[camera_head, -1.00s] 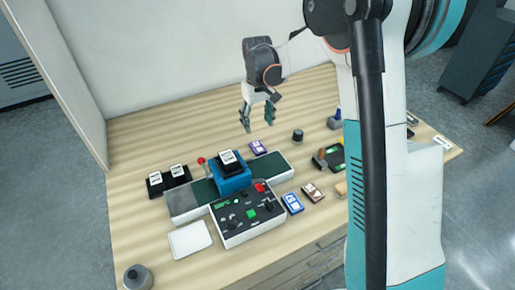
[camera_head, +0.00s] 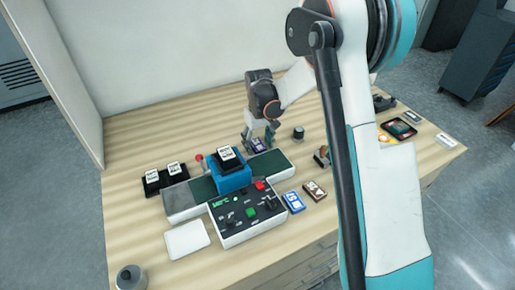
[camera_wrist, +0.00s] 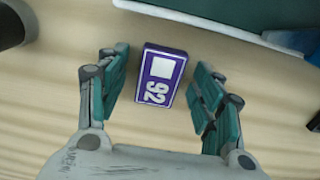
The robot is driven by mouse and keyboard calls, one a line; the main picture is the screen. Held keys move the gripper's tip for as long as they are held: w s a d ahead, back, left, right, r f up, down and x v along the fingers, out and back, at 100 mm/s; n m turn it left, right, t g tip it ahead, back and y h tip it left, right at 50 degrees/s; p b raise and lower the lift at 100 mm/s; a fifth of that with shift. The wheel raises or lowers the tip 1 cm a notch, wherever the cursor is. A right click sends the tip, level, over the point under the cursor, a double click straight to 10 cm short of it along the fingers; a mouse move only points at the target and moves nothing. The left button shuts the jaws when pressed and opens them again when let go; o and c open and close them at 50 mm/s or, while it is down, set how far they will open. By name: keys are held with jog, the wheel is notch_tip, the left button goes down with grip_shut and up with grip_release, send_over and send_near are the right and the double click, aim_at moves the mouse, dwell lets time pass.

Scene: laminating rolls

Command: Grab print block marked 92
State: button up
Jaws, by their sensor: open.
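The print block marked 92 (camera_wrist: 158,78) is a small purple block with a white square and white digits. In the wrist view it lies on the wooden table between the two teal fingers of my gripper (camera_wrist: 158,88), with a gap on each side. In the head view the purple block (camera_head: 260,145) is partly hidden by my gripper (camera_head: 260,136), which is down over it behind the machine. My gripper is open and empty.
A machine with a green belt (camera_head: 268,163), a blue stand (camera_head: 233,180) and a control panel (camera_head: 246,211) stands just in front. A dark cylinder (camera_head: 298,133) stands to the right. Blue (camera_head: 293,201) and brown (camera_head: 314,190) blocks lie nearer the front right.

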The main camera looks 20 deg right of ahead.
jog(key=c, duration=1.1)
jog(key=shift+r, duration=0.15)
